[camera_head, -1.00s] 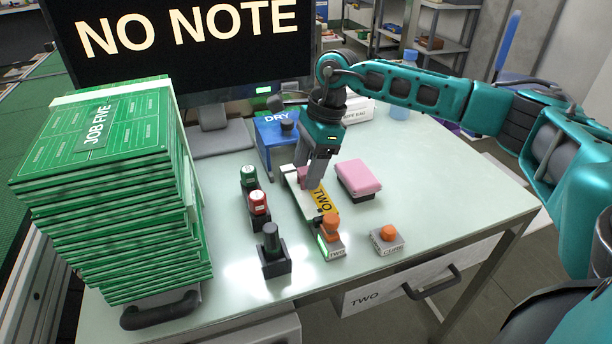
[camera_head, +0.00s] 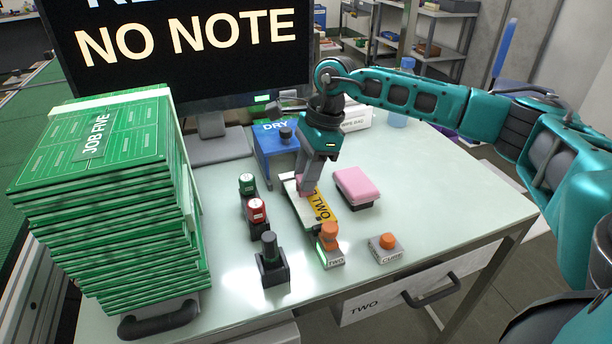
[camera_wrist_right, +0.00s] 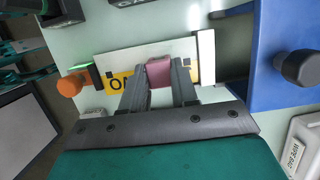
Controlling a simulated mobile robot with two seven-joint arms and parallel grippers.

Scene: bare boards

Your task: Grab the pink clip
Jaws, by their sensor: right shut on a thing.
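The pink clip (camera_wrist_right: 159,72) sits between the fingertips of my right gripper (camera_wrist_right: 160,80), seen in the right wrist view. In the head view the right gripper (camera_head: 305,190) points down at the board's far part, and only a little pink of the clip shows beside the fingers. I cannot tell whether the clip touches the board. My left gripper is not in view.
A pink-topped block (camera_head: 356,186) lies right of the board. Orange-topped pieces (camera_head: 329,236) (camera_head: 388,243) stand in front. Dark, red and green bottles (camera_head: 257,212) stand left. A blue "DRY" box (camera_head: 272,143) is behind, and a tall green stack (camera_head: 110,200) fills the left.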

